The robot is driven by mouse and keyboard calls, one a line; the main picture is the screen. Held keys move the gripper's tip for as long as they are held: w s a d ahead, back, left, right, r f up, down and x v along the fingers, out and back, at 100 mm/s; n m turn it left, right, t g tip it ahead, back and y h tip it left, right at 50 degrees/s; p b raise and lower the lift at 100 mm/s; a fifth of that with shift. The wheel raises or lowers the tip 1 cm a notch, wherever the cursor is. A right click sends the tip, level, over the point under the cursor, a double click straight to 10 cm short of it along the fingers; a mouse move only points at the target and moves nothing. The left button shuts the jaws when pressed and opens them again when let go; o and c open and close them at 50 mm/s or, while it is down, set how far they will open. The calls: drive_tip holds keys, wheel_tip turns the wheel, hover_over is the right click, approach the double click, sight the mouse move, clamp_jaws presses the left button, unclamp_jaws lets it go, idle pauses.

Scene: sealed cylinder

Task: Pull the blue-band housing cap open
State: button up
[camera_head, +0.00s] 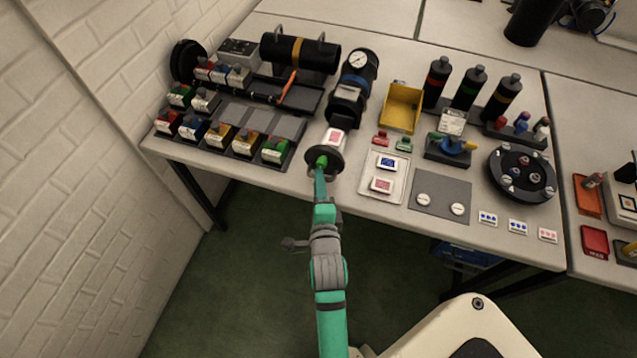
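The blue-band housing (357,72) is a dark cylinder with a gauge on top and a blue band, lying toward the back of the table. A round black cap (335,168) stands in front of it near the table's front edge, apart from the housing. A white block with a red label (335,139) shows between cap and housing. My gripper (321,165) is at the front face of the cap, seen from behind. Its fingers and any handle between them are too small and hidden to tell whether it is open or shut.
A yellow-band housing (300,53) lies at the back left, with a black disc (186,60) beside it. Labelled blocks in several colours (220,137) stand left of the cap. A white tray (370,172) with cards lies close on the right. Open floor (240,270) is in front.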

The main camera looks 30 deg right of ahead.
drive_tip(key=v, duration=1)
drive_tip(key=shift+s, duration=0.3)
drive_tip(key=shift+w, duration=0.15)
drive_tip(key=s+a+f+n+t+y, duration=0.1)
drive_tip(key=s+a+n+y, duration=0.3)
drive_tip(key=s+a+n, duration=0.4)
drive_tip(key=s+a+f+n+y, duration=0.1)
drive_tip(key=s+a+n+y, duration=0.2)
drive_tip(key=s+a+n, duration=0.5)
drive_tip(key=a+n, duration=0.5)
drive_tip(key=n, duration=0.3)
drive_tip(key=shift+s+a+f+n+t+y, duration=0.15)
drive_tip(key=shift+s+f+n+t+y, duration=0.1)
drive_tip(key=shift+s+n+t+y, duration=0.15)
